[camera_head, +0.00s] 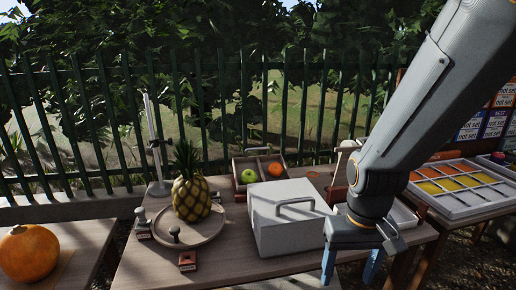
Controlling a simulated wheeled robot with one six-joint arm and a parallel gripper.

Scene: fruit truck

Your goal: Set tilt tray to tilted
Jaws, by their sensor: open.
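No label marks the tilt tray, so I cannot tell for sure which tray it is. A shallow wooden tray with compartments (235,178) stands at the back of the middle table, holding a green apple (248,176) and an orange fruit (276,169). I cannot judge its tilt. A round tray (212,232) at the table's left bears an upright pineapple (192,198) and looks level. My gripper (350,266) is open and empty, its blue fingers pointing down at the table's front right, apart from both trays.
A white lidded box (275,236) with a handle stands between the round tray and my gripper. A metal stand (154,150) rises at the back left. A large orange fruit (28,253) is on the left table. A divided tray (470,207) with coloured contents lies right.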

